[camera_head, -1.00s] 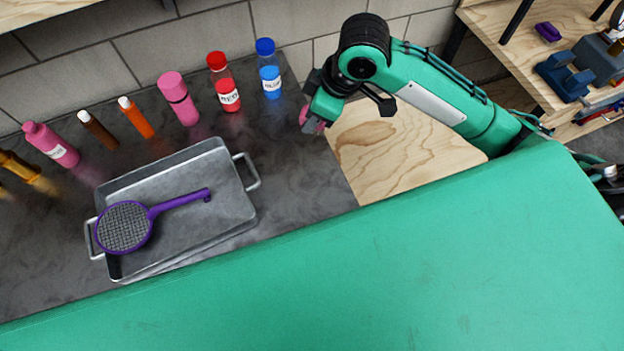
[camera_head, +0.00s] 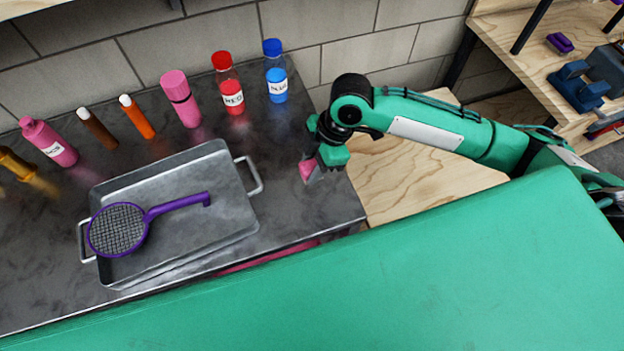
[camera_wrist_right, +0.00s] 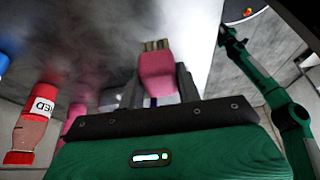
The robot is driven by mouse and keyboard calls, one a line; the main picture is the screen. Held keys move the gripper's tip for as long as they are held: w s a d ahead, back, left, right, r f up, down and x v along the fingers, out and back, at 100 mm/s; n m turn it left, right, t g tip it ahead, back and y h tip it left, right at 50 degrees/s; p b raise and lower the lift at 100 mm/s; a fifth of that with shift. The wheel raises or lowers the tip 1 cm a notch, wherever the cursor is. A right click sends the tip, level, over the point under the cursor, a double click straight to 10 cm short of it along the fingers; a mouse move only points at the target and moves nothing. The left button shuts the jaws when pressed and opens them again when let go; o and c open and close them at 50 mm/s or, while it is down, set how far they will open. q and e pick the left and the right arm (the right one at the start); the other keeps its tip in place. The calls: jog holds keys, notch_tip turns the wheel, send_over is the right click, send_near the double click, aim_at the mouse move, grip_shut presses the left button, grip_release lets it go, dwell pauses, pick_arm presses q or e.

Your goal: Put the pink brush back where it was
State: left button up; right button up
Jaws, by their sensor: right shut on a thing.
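My right gripper (camera_head: 311,174) is shut on the pink brush (camera_head: 305,169), above the dark counter near its right end and to the right of the metal tray. Most of the brush is hidden by the gripper in the head view. In the right wrist view the pink brush (camera_wrist_right: 157,74) sticks out beyond the jaws, with short tan bristles at its far end. I cannot tell whether the bristles touch the counter. My left gripper does not show in the head view.
A metal tray (camera_head: 228,208) holds a purple round-headed mesh tool (camera_head: 118,230). Several bottles and tubes line the back, including a red-capped bottle (camera_head: 229,85) and a blue-capped bottle (camera_head: 275,72). The counter (camera_head: 285,215) right of the tray is clear. A wooden surface (camera_head: 410,180) lies further right.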

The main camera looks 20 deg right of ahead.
jog(key=shift+f, duration=3.7)
jog(key=shift+f, duration=0.1)
jog(key=o, duration=1)
jog(key=shift+c, duration=0.2)
jog(key=b+v, duration=0.1)
jog(key=v, duration=1.1)
jog(key=shift+s+a, duration=0.1)
